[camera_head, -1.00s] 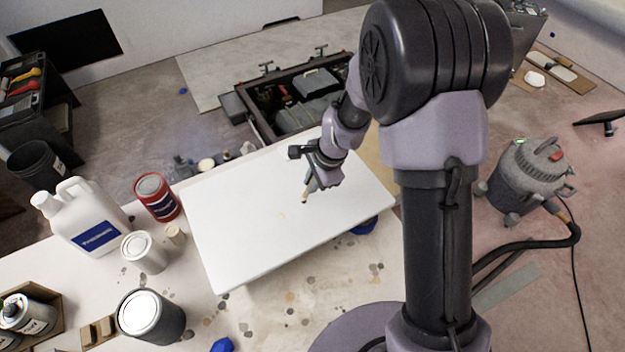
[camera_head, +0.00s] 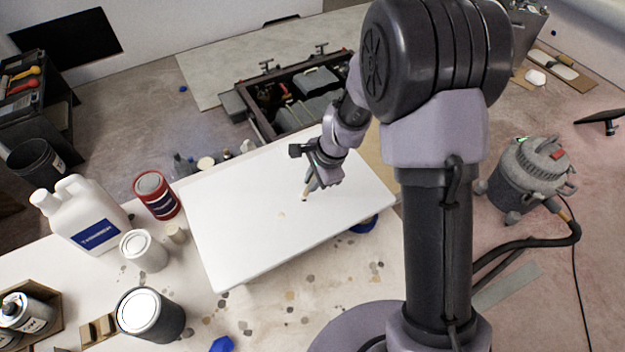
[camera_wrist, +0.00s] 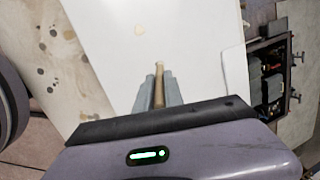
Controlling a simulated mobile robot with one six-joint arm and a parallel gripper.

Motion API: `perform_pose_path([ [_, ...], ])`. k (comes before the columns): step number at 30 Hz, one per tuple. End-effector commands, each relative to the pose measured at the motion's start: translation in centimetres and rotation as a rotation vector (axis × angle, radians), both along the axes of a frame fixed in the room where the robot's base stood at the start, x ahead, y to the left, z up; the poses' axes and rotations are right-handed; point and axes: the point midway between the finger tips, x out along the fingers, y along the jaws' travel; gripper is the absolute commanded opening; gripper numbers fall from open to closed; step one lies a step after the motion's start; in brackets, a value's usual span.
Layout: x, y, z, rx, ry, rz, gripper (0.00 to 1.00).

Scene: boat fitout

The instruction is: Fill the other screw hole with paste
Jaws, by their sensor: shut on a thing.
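The white panel (camera_head: 245,235) lies flat on the workbench, and it also fills the middle of the wrist view (camera_wrist: 195,40). A small tan spot (camera_head: 282,214), which looks like paste, is on its surface; it also shows in the wrist view (camera_wrist: 140,29), beyond the tool tip. My gripper (camera_head: 310,186) is over the panel, to the right of the spot. Its fingers (camera_wrist: 158,90) are shut on a thin tan stick-like tool (camera_wrist: 159,76) pointing down at the panel. I cannot tell whether the tip touches it. No open screw hole is discernible.
A white jug (camera_head: 85,215), a red can (camera_head: 156,197), a white can (camera_head: 143,251) and a dark can (camera_head: 150,316) stand left of the panel. An open hatch (camera_head: 262,121) is behind it. A grey vacuum (camera_head: 530,175) with a hose stands on the floor at right.

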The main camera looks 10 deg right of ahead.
Motion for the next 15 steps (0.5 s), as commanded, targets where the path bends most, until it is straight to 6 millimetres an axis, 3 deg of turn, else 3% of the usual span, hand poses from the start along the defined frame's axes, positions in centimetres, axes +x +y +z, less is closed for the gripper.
perform_pose_path([
  [15,-0.01,0.0,-0.68,0.0,0.0,0.0,0.0],
])
